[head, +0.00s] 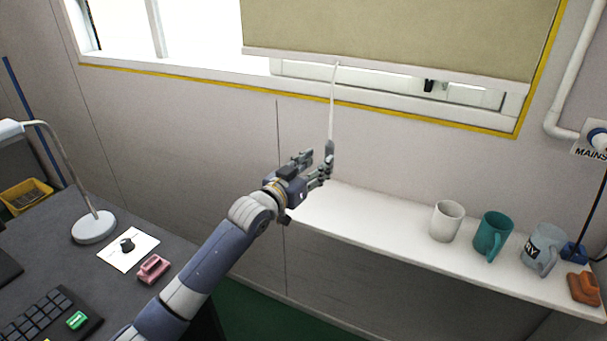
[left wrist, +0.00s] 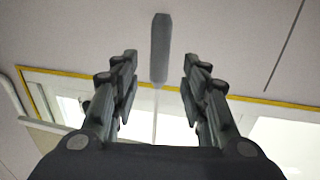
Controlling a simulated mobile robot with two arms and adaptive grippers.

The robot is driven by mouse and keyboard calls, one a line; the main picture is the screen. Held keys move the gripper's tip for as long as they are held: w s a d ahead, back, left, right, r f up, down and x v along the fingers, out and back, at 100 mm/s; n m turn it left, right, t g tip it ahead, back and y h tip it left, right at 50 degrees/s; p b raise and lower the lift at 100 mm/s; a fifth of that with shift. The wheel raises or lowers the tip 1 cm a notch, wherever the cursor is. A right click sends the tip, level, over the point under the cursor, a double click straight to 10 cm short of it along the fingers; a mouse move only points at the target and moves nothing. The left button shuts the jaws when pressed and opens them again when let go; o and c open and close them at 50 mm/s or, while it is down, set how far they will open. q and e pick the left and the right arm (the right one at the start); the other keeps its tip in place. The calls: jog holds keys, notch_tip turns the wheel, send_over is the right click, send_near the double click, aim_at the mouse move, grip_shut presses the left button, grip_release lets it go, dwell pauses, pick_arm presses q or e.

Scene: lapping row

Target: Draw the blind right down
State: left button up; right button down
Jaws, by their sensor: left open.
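The olive blind (head: 400,32) hangs over the right part of the window, its pale bottom bar (head: 390,64) a little above the sill. A thin pale cord (head: 333,100) hangs from the bar and ends in a grey pull (head: 329,148). My left gripper (head: 318,168) is open close to the pull in the head view. In the left wrist view, the grey pull (left wrist: 160,48) shows in line with the gap between the open fingers (left wrist: 160,80), with the cord trailing below it. No finger is seen closed on it. My right gripper is in neither view.
A white shelf (head: 380,222) runs below the window and carries a white mug (head: 446,221), a teal mug (head: 492,236), a grey mug (head: 541,250) and an orange-brown object (head: 584,288). A dark desk (head: 72,240) with a lamp (head: 94,227) stands at left.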

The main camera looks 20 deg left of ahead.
pick_arm(q)
jog(key=shift+s+a, duration=0.2)
jog(key=shift+s, duration=0.7)
jog(key=shift+s+a, duration=0.15)
jog(key=shift+s, duration=0.75)
jog(key=shift+s+a, duration=0.2)
jog(key=shift+s, duration=0.7)
